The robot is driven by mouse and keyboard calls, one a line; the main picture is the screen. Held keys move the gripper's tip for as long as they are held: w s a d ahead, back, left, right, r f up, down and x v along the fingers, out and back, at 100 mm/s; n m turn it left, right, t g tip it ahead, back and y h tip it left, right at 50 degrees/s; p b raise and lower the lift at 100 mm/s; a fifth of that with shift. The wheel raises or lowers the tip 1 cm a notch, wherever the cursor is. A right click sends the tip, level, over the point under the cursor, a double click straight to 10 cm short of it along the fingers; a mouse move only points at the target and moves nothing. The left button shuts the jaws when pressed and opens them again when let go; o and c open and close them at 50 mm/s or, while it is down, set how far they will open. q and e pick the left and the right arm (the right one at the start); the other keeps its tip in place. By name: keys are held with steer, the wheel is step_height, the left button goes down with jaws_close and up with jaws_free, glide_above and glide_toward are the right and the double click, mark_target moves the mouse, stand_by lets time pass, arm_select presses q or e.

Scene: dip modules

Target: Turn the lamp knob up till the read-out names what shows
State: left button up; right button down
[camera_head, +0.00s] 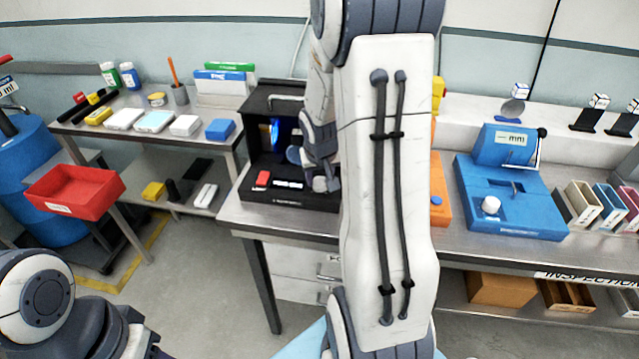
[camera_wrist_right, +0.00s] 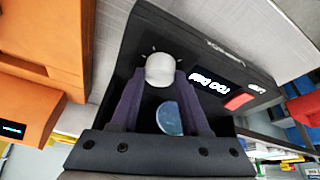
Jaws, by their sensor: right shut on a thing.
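The black lamp box (camera_head: 262,205) stands on the bench, with a blue glow (camera_head: 277,135) in its dark opening. Its read-out (camera_head: 288,184) is lit white; in the right wrist view the read-out (camera_wrist_right: 209,83) is upside down and seems to say "TOO DIM". The pale round lamp knob (camera_wrist_right: 160,68) sits on the box front with small tick marks around it. My right gripper (camera_wrist_right: 160,82) is shut on the knob, one dark finger on each side. In the head view my right gripper (camera_head: 322,172) is partly hidden by my own arm. My left gripper is out of frame; only its arm shows at lower left.
A red button (camera_head: 263,178) is beside the read-out. An orange device (camera_head: 438,190) stands close right of the box, mostly behind my arm. A blue gauge unit (camera_head: 515,210) is further right. A red tray (camera_head: 75,192) and a side table with small boxes are left.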

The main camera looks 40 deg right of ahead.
steer(key=shift+d+r, duration=0.1)
steer(key=shift+c, duration=1.9)
jaws_free()
steer(key=p+v, duration=0.1)
steer(key=v, duration=0.9)
steer(key=shift+r, duration=0.2)
steer(key=shift+s, duration=0.1)
